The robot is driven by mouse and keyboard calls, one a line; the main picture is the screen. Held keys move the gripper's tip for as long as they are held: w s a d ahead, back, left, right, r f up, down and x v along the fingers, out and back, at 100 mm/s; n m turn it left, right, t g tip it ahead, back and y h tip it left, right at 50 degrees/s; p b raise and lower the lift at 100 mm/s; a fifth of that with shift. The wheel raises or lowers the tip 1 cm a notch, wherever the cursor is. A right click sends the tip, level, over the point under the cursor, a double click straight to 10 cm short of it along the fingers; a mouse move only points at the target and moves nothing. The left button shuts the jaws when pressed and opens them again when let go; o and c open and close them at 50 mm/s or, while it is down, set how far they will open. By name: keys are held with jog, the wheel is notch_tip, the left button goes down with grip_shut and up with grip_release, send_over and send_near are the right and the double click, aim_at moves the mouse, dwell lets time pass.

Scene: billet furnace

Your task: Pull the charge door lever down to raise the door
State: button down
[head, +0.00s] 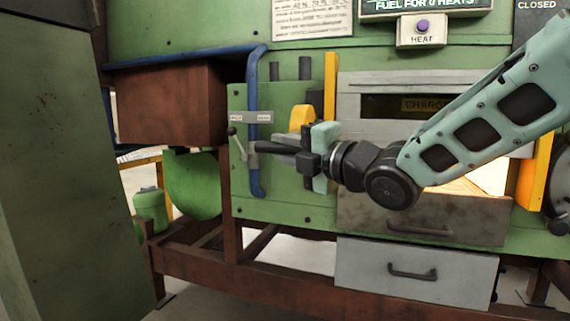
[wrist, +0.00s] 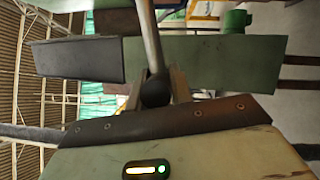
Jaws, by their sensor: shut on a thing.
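My gripper (head: 283,148) reaches left across the furnace front, beside the green panel. In the wrist view its fingers (wrist: 157,84) are shut around the black ball knob of the charge door lever (wrist: 150,38). The lever's metal rod runs up the picture from the knob. In the head view the fingers and wrist hide most of this lever. The grey charge door (head: 360,82), with a dark plate marked "CHARGE", stands right of the gripper, partly behind my arm. A bright glowing opening (head: 490,174) shows below its lower edge, so the door is at least partly raised.
A blue pipe (head: 252,85) runs down left of my gripper, with a small black-knobbed handle (head: 232,131) close to the fingertips. A yellow upright (head: 330,80) stands behind the wrist. A brown box (head: 170,105) juts out at left. A grey drawer (head: 415,273) is below.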

jog(key=w+d+f+n+y+b, duration=0.1)
jog(key=w+f+n+b, duration=0.1)
jog(key=f+b, duration=0.3)
jog(key=w+f+n+y+b, duration=0.1)
jog(key=f+b, duration=0.5)
jog(key=b, duration=0.6)
jog(key=shift+w+d+f+n, duration=0.2)
jog(key=shift+w+d+n, duration=0.2)
jog(key=shift+w+n, duration=0.55)
jog(key=shift+s+f, duration=0.1)
jog(key=c, duration=1.3)
grip_release()
jog(key=shift+o, duration=0.2)
jog(key=p+v, duration=0.1)
jog(key=v, duration=1.6)
jog(key=shift+d+p, duration=0.2)
jog(key=shift+p, duration=0.2)
